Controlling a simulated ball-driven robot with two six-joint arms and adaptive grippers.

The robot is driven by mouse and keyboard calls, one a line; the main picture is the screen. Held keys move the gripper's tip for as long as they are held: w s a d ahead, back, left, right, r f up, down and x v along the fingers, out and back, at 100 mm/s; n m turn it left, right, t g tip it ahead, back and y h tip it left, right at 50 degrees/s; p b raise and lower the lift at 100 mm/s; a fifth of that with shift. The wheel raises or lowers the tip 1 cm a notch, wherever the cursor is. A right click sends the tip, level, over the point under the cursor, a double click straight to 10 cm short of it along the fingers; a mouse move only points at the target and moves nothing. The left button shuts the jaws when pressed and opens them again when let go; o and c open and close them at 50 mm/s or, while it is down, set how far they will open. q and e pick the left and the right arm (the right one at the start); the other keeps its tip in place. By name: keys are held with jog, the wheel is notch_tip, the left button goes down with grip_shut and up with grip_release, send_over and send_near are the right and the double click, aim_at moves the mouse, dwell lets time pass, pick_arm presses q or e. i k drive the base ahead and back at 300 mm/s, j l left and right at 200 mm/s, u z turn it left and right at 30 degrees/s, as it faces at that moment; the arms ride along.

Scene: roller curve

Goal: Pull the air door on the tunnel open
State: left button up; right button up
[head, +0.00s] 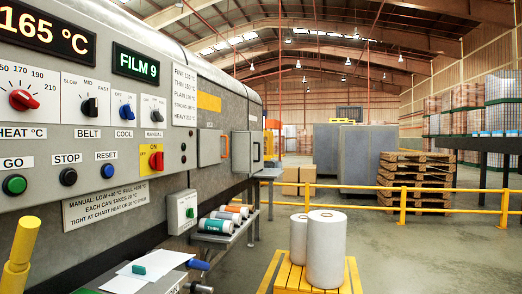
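The tunnel (228,109) is the long grey machine along the left side, running away from me. Further along, a grey box-like door (241,152) with a pale handle (257,152) stands out from the side; I cannot tell which one is the air door. Neither of my grippers shows in the head view, and nothing is seen touching either door.
The control panel (90,110) has knobs, buttons and displays. A shelf (228,237) with several rolls sticks out below the doors. White rolls (327,250) stand on a yellow pallet (290,278). A yellow post (20,250) is near left.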

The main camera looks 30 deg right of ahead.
aim_at(210, 142)
jog(key=z, duration=0.5)
jog(key=i+u, duration=0.1)
jog(key=u, duration=0.2)
jog(key=i+l+u, duration=0.1)
jog(key=u, duration=0.2)
jog(key=i+l+u, duration=0.2)
jog(key=i+l, duration=0.15)
jog(key=i+l+u, duration=0.2)
jog(key=i+l, duration=0.15)
jog(key=i+l+u, duration=0.25)
jog(key=l, duration=0.25)
